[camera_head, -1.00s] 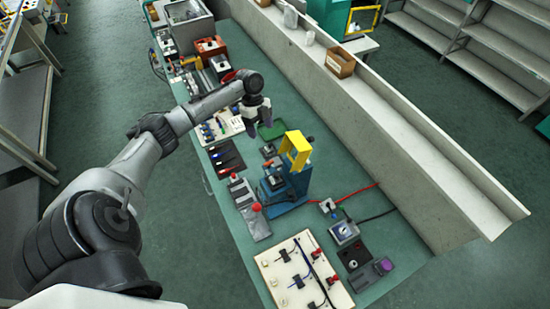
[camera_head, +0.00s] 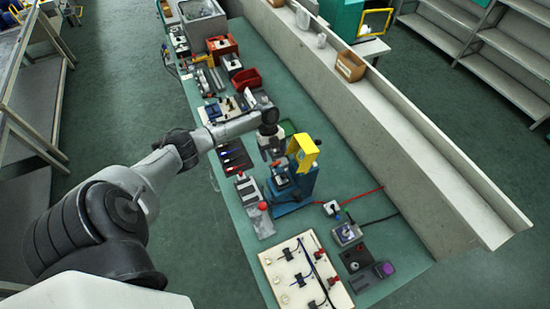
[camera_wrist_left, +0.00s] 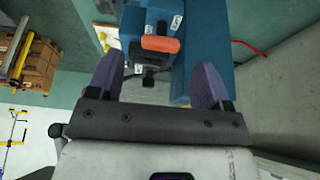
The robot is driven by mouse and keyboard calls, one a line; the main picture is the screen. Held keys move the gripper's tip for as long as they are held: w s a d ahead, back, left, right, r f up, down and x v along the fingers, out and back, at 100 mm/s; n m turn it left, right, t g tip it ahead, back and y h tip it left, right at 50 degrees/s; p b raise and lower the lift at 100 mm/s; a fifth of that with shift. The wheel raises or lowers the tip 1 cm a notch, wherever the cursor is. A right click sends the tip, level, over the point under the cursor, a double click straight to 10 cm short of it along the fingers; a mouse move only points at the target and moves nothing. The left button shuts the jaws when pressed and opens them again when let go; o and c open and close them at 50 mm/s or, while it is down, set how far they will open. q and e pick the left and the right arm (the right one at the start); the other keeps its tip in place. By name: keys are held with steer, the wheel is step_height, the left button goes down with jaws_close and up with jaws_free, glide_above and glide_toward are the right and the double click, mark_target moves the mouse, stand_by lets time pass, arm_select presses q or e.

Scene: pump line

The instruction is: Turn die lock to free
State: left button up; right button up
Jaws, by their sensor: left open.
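The blue press (camera_head: 308,182) with a yellow guard (camera_head: 303,150) stands on the green bench. My left gripper (camera_head: 271,157) hangs open just beside the press, on its left and far side. In the left wrist view, the open purple fingers (camera_wrist_left: 158,72) point at the blue press body (camera_wrist_left: 188,50). An orange-red handle (camera_wrist_left: 160,44) on a dark block and a small black knob (camera_wrist_left: 149,80) lie in line with the gap between the fingers. I see nothing held. I cannot tell which part is the die lock or its setting. My right gripper is out of view.
A grey strip with a red button (camera_head: 263,206) lies left of the press. A cream board (camera_head: 275,262) with clips and cables is in front. Red and black cables run right of the press. A long pale ledge (camera_head: 420,160) borders the bench.

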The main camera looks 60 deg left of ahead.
mark_target(276, 164)
arm_select(q)
steer(key=shift+x, duration=1.75)
steer(key=shift+c, duration=0.3)
steer(key=c, duration=0.9)
steer(key=shift+o, duration=0.2)
